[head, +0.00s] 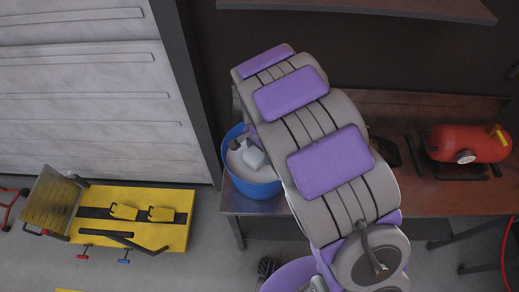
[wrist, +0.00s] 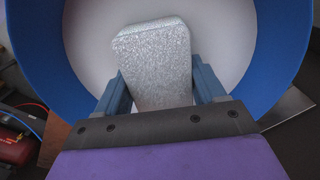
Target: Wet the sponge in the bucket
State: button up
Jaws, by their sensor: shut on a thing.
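The sponge (wrist: 157,62) is a pale grey, speckled block. My gripper (wrist: 160,85) is shut on it, with one blue-grey finger at each side in the wrist view. The bucket (wrist: 50,62) is blue with a whitish inside, and the sponge shows against that inside. In the head view the bucket (head: 226,146) stands on the left end of the workbench, and the pale sponge (head: 253,156) shows within its rim. My arm covers the bucket's right side and most of my gripper. I cannot tell whether the sponge touches the whitish contents.
The brown workbench (head: 440,195) runs to the right, with a red tank (head: 468,143) on it. A shelf (head: 380,8) hangs above. A yellow motorcycle lift (head: 172,228) is on the floor at left, before a white shutter door (head: 90,90).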

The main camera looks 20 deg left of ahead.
jog(key=shift+r+p, duration=1.05)
jog(key=shift+r, duration=2.4)
